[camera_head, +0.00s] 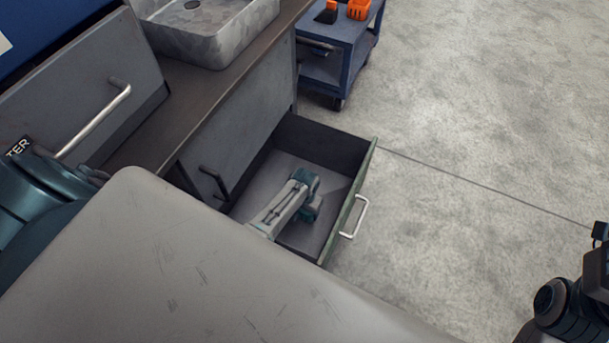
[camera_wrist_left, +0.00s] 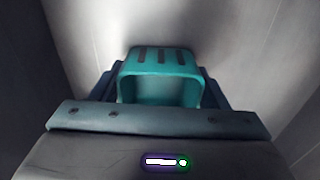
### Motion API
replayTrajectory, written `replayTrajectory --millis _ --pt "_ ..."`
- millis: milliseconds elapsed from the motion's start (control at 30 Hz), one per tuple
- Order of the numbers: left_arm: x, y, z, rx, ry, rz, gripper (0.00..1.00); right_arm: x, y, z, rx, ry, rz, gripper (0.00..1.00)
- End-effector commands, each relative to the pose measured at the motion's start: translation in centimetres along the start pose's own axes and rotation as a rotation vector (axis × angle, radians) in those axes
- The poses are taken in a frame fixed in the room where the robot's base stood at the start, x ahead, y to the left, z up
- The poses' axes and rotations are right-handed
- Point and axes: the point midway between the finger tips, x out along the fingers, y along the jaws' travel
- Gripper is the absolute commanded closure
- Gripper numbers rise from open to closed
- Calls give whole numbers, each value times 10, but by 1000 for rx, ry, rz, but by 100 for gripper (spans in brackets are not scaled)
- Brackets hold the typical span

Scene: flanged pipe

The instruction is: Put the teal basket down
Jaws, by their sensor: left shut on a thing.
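The teal basket (camera_wrist_left: 159,66) shows in the left wrist view, with dark slots in its top face. It sits between the dark fingers of my left gripper (camera_wrist_left: 158,88), which is shut on it. In the head view my left gripper (camera_head: 311,209) is down inside the open drawer (camera_head: 336,213). I cannot clearly make out the basket from the arm there. Whether the basket touches the drawer bottom cannot be told. Part of my right arm shows at the lower right edge, with its fingers out of view.
The drawer has dark walls and a green front with a pale handle (camera_head: 356,217). A counter (camera_head: 200,110) with a grey sink (camera_head: 215,30) stands behind. A blue cart (camera_head: 335,50) carries orange and black items.

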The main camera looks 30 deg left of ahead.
Motion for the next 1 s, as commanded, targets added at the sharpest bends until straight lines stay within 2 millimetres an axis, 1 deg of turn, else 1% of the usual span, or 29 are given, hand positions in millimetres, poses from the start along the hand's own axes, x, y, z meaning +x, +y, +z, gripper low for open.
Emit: replayTrajectory --millis 167,200,267,300,567,667,767,900,1000 --pt "4 0 0 0 -1 0 58 -1 0 -1 0 0 -3 64" --pt "2 0 0 0 -1 0 24 0 0 -1 0 0 -3 64" --pt "2 0 0 0 -1 0 12 0 0 -1 0 0 -3 64" --pt "2 0 0 0 -1 0 10 0 0 -1 0 0 -3 64" --pt "1 0 0 0 0 0 10 0 0 0 0 -1 -3 64" --pt "-7 0 0 0 0 0 10 4 0 0 0 -2 -1 64" --pt "-24 0 0 0 1 0 10 13 1 0 4 1 1 64" --pt "-56 0 0 0 2 0 10 26 2 -1 12 -2 -8 64" --pt "-77 0 0 0 1 0 10 30 1 -1 19 -21 -28 64"
